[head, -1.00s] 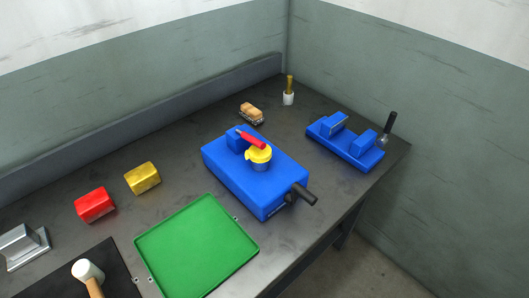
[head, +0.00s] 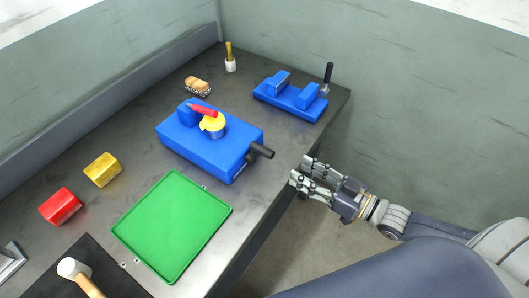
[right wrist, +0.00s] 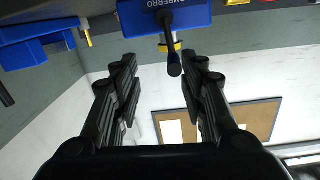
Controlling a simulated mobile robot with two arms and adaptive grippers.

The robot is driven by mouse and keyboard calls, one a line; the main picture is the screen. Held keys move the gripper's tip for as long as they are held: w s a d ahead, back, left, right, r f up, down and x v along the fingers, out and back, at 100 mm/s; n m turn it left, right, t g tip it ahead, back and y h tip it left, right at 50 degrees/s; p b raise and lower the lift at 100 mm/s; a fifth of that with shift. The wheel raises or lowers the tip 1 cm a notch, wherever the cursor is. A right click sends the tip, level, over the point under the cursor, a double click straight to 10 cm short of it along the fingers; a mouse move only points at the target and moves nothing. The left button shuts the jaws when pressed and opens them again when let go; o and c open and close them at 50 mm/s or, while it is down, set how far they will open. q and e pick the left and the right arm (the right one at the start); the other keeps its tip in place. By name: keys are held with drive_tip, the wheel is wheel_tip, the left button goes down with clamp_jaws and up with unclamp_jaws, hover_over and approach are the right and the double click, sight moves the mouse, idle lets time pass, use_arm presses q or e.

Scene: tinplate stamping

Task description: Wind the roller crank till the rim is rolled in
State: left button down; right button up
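The blue roller machine (head: 200,148) stands on the bench, with a red-handled lever (head: 203,110) and a yellow-topped round metal piece (head: 213,123) on it. Its black crank (head: 262,152) sticks out at the right end. My right gripper (head: 301,171) is open and empty, to the right of the crank and apart from it. In the right wrist view the crank (right wrist: 173,60) shows ahead, between the two open fingers (right wrist: 165,75) in the picture. I cannot make out the state of the rim. My left gripper is not in view.
A green tray (head: 172,272) lies in front of the machine. A second blue device (head: 290,100) with a black lever stands behind right. The bench edge runs beside my right gripper.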

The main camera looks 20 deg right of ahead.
sight(271, 155)
drive_tip(key=shift+y, duration=0.5)
drive_tip(key=w+a+r, duration=0.1)
drive_tip(key=w+a, duration=0.1)
drive_tip(key=w+a+p, duration=0.1)
drive_tip(key=w+a, duration=0.1)
drive_tip(key=w+a+r, duration=0.1)
drive_tip(key=w+a, duration=0.1)
drive_tip(key=a, duration=0.1)
drive_tip(key=shift+w+r+p, duration=0.3)
drive_tip(key=shift+w, duration=0.1)
drive_tip(key=shift+w+a+f, duration=0.1)
drive_tip(key=shift+w+a, duration=0.4)
drive_tip(key=shift+w, duration=0.05)
clamp_jaws()
